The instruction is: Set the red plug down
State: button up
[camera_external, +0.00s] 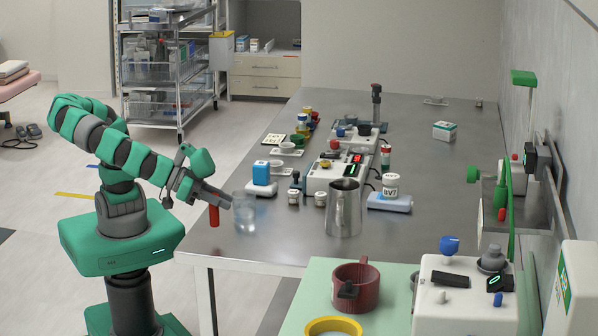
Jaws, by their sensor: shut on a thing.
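The red plug (214,217) is a small upright red cylinder near the left edge of the steel table (270,228). My gripper (215,198) is shut on its top, reaching in from the left and tilted downward. The plug hangs below the jaws. I cannot tell from this view whether its lower end touches the tabletop or is just above it.
A clear glass beaker (244,212) stands close to the right of my gripper. The tabletop's front left corner is bare.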

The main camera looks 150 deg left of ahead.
aim_at(218, 211)
jog(key=shift+w+f+b, duration=0.15)
jog(key=shift+f+b, duration=0.65)
jog(key=shift+f, duration=1)
jog(key=o, duration=0.9)
jog(key=shift+o, duration=0.2)
jog(key=shift+s+d+r, duration=0.2)
jog(key=shift+d+r, duration=0.1)
jog(key=shift+d, duration=0.05)
jog(key=p+v, duration=0.2)
jog(key=v, duration=0.9)
jog(key=shift+p, duration=0.3)
jog(key=shift+f, duration=0.1)
